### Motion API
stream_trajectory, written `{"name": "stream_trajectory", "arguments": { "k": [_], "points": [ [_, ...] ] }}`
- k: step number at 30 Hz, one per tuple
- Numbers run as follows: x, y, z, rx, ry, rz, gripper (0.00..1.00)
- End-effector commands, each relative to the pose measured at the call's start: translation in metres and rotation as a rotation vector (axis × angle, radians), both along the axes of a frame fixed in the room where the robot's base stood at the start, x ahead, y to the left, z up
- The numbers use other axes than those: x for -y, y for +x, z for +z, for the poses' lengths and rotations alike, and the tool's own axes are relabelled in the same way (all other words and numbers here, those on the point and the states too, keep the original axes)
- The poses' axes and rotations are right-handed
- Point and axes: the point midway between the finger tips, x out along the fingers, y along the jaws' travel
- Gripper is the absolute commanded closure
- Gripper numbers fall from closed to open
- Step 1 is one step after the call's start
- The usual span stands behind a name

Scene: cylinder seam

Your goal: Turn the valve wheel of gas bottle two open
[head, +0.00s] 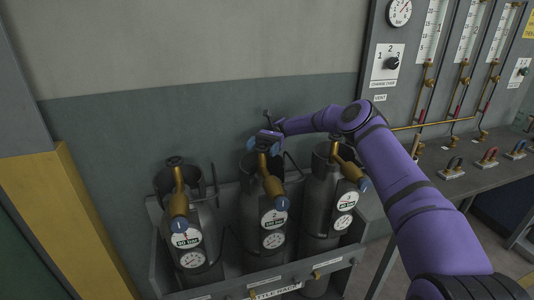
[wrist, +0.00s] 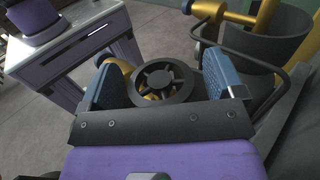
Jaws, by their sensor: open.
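Gas bottle two (head: 272,215) stands in the middle of three grey bottles and carries a label with a 2 and a round gauge. A brass valve body (head: 270,180) tops it. Its dark spoked valve wheel (wrist: 165,82) shows clearly in the wrist view; in the head view my gripper partly covers it. My gripper (head: 265,138) is above this bottle. In the wrist view my gripper (wrist: 164,85) is open, with one blue finger on each side of the wheel. A narrow gap seems to show beside the wheel; I cannot tell whether either finger touches it.
Gas bottle one (head: 192,235) stands left and another bottle (head: 330,205) right, close by in the bottle rack (head: 330,262). A dark collar (wrist: 268,48) with brass parts is close beside my gripper. A panel (head: 388,65) and bench (head: 480,170) stand at right.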

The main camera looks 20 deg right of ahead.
Motion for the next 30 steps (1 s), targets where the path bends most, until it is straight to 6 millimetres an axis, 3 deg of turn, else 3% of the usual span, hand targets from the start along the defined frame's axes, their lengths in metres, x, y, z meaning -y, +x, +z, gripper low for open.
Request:
{"name": "stream_trajectory", "arguments": {
  "k": [6,30],
  "points": [
    [0.000,0.000,0.034,0.002,0.001,0.000,0.12],
    [-0.001,-0.118,0.043,-0.001,0.000,0.003,0.12]
  ]
}}
